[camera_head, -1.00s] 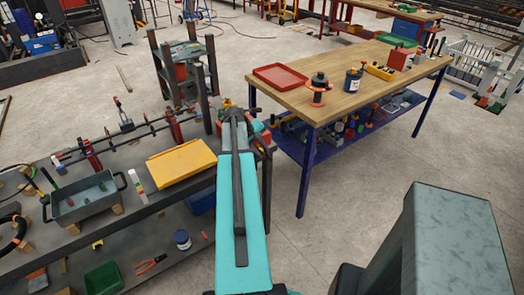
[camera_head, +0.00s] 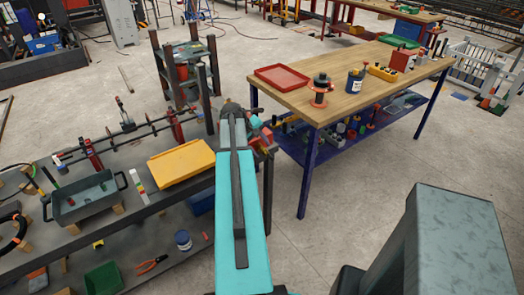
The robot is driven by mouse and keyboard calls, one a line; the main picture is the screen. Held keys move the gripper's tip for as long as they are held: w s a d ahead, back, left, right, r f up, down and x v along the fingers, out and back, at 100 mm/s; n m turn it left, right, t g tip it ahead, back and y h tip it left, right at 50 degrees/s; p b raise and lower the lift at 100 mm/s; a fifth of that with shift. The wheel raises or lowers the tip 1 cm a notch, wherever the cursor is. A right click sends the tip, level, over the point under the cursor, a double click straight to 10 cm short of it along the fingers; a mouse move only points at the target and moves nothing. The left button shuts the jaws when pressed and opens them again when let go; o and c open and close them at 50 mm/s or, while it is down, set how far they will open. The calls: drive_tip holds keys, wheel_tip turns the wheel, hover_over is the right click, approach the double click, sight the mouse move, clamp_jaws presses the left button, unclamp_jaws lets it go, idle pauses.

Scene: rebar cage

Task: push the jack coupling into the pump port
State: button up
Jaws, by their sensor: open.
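My teal arm reaches forward over the right end of the dark workbench (camera_head: 140,222). Its far end and wrist cover that spot, and my gripper's fingers are hidden behind it. A red object (camera_head: 266,138) partly shows just right of the arm's far end, at the bench corner; I cannot tell whether it is the pump. I cannot make out the jack coupling or the pump port. Whether anything touches there is hidden.
A yellow tray (camera_head: 181,160) and a grey handled tub (camera_head: 86,199) are on the dark bench, left of my arm. A wooden-topped table (camera_head: 345,68) with a red tray (camera_head: 281,77) stands to the right. Open floor lies between the bench and that table.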

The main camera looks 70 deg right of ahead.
drive_tip(key=b+v, duration=0.2)
drive_tip(key=v, duration=0.9)
drive_tip(key=shift+r, duration=0.25)
drive_tip(key=shift+a, duration=0.1)
idle(0.7)
